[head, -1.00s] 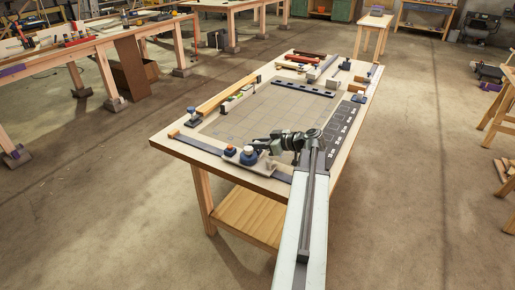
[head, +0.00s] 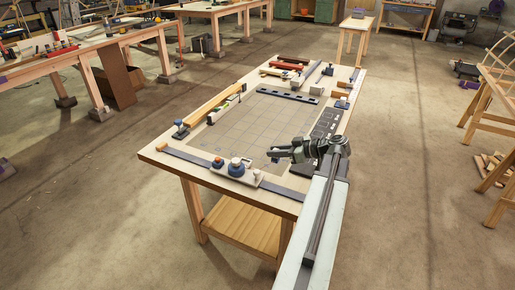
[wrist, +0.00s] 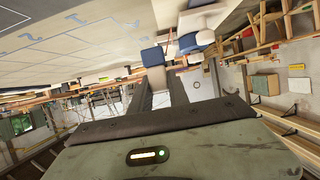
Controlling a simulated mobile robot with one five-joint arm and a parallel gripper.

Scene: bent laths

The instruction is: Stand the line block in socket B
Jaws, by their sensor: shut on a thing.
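My gripper (head: 271,155) is over the near right part of the grey gridded mat (head: 240,118) in the head view. In the wrist view my gripper's two dark fingers (wrist: 160,96) are shut on a small pale block (wrist: 157,78), which I take for the line block. It is mostly hidden by the fingers, and its marking cannot be made out. A dark bar with several pale openings (head: 290,97) lies along the mat's far edge. A dark panel with white marks (head: 326,124) lies along the right side. No letter B is readable, so I cannot tell which is socket B.
A pale tray with blue-topped knobs (head: 237,170) stands at the table's near edge, left of my gripper. A wooden lath (head: 212,104) lies along the left side. Tools and blocks crowd the far end. The mat's middle is clear.

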